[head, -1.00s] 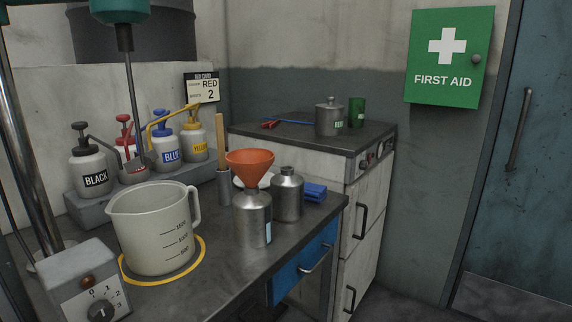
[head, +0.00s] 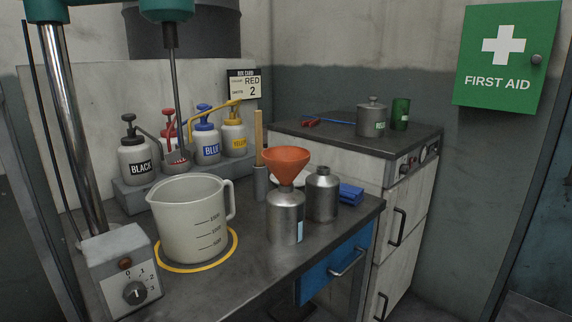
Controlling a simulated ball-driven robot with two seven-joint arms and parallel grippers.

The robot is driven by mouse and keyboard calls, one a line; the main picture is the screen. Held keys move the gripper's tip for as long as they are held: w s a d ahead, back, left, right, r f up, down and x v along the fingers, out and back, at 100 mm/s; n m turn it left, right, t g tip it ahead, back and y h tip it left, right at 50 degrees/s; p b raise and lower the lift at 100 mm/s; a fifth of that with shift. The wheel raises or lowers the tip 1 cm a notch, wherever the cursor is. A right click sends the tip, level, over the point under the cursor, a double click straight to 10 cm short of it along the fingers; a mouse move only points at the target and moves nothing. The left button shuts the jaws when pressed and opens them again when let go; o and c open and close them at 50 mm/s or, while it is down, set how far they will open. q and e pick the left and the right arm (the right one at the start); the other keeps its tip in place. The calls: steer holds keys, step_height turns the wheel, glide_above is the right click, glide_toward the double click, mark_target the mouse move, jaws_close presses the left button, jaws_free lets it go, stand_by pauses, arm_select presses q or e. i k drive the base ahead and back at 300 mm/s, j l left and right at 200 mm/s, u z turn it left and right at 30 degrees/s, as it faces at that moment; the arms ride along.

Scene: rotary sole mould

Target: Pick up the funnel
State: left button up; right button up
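The orange funnel (head: 286,165) sits upright in the mouth of a metal bottle (head: 286,216) on the workbench in the head view. Its wide cone faces up and its spout is hidden inside the bottle neck. A second metal bottle (head: 322,194) stands close behind it to the right, without a funnel. Neither of my grippers shows in the head view.
A large measuring jug (head: 186,222) stands left of the bottles inside a yellow ring (head: 170,269). Pump bottles (head: 137,160) line a raised shelf behind. A mixer control box (head: 120,265) is at front left. A blue cloth (head: 350,193) lies right. A cabinet (head: 340,157) stands behind.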

mark_target(285, 163)
steer(key=i+l+u, duration=0.1)
steer(key=i+l, duration=0.2)
steer(key=l, duration=0.15)
steer(key=i+l+u, duration=0.15)
steer(key=i+l, duration=0.2)
steer(key=l, duration=0.1)
